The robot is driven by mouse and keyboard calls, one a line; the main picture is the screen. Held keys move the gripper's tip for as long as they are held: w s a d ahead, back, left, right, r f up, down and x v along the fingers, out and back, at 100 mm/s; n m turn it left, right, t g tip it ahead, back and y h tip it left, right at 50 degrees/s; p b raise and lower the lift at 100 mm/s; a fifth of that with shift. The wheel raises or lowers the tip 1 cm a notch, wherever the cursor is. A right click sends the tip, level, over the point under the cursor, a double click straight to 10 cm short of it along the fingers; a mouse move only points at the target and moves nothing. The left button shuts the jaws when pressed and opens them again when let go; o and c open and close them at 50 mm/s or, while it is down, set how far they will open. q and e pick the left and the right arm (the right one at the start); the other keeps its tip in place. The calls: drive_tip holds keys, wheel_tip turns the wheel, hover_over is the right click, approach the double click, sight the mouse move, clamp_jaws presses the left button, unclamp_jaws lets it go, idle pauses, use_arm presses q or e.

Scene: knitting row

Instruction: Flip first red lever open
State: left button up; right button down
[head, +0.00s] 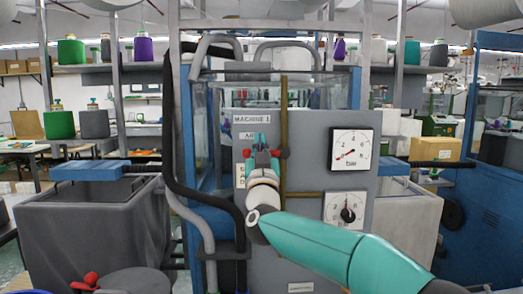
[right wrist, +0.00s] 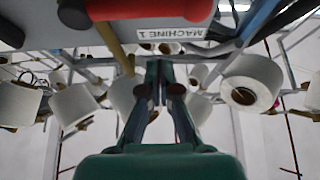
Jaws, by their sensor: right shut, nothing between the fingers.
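The grey panel of Machine 1 (head: 227,170) stands ahead, with its "MACHINE 1" label (head: 251,119) and an "AIR" label partly covered by my gripper. My right gripper (head: 262,140) is in front of the panel, fingers up, shut and empty. Red lever parts show on either side of it, at the left (head: 247,154) and right (head: 284,153); their middle is hidden behind the gripper. In the right wrist view a large red handle (right wrist: 140,8) crosses the top edge, close to but apart from the shut fingertips (right wrist: 160,70). My left gripper is not in view.
A black hose (head: 170,130) and grey pipes run down the left. Grey bins (head: 95,220) flank the machine. A red knob (head: 90,279) shows at lower left.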

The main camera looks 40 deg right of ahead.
drive_tip(key=w+f, duration=0.1)
drive_tip(key=w+d+f, duration=0.1)
drive_tip(key=shift+w+d+f, duration=0.3)
